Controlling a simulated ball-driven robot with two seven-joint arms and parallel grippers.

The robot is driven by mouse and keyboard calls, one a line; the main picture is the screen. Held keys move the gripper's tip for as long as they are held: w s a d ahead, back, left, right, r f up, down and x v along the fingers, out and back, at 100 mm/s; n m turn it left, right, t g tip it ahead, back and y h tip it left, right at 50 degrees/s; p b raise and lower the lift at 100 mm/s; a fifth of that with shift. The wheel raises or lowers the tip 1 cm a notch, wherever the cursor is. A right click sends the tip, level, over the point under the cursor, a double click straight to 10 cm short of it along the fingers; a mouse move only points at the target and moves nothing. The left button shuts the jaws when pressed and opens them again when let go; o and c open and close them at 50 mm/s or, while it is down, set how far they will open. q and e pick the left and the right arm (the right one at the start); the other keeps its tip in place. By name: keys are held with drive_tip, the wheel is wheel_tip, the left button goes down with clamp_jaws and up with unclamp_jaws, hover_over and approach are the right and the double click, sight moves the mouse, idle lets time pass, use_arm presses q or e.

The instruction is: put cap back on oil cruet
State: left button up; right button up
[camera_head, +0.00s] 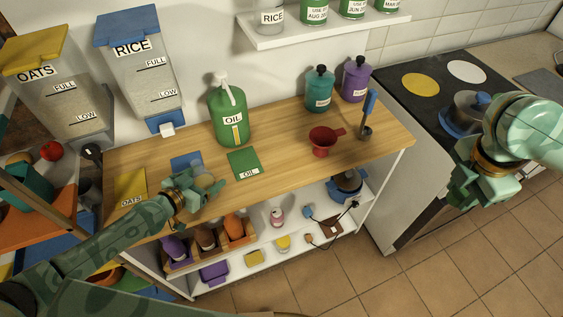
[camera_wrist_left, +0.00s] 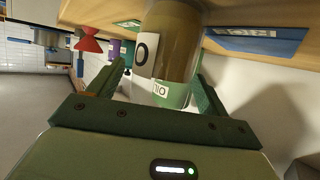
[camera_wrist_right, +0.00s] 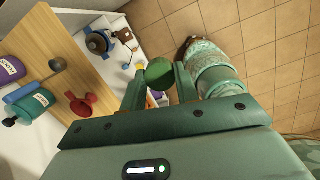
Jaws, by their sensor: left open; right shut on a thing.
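A clear cruet (camera_head: 208,181) stands on the wooden counter, seen from above with a round top. In the left wrist view, which is upside down, it is a brownish glass cylinder (camera_wrist_left: 178,40). My left gripper (camera_head: 198,192) is open, with its fingers on either side of the cruet; I cannot tell whether they touch it. My right gripper (camera_head: 462,188) is in the air right of the counter, in front of the stove. In the right wrist view it is shut on a round green cap (camera_wrist_right: 159,73). The cap is not clear in the head view.
A green oil jug (camera_head: 229,122) stands behind the cruet. A green OIL mat (camera_head: 245,164), blue mat (camera_head: 186,161) and yellow OATS mat (camera_head: 131,188) lie on the counter (camera_head: 283,150). A red funnel (camera_head: 325,140), spoon (camera_head: 367,115) and two bottles (camera_head: 319,90) are at the right.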

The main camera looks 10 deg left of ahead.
use_arm(q)
drive_tip(key=shift+w+d+f, duration=0.25)
drive_tip(key=shift+w+f, duration=0.05)
drive_tip(key=shift+w, duration=0.3)
use_arm(e)
drive_tip(key=shift+f, duration=0.3)
use_arm(q)
drive_tip(key=c, duration=1.3)
drive_tip(key=shift+o, duration=0.2)
drive_tip(key=shift+r, duration=0.15)
use_arm(e)
drive_tip(key=shift+r, duration=0.15)
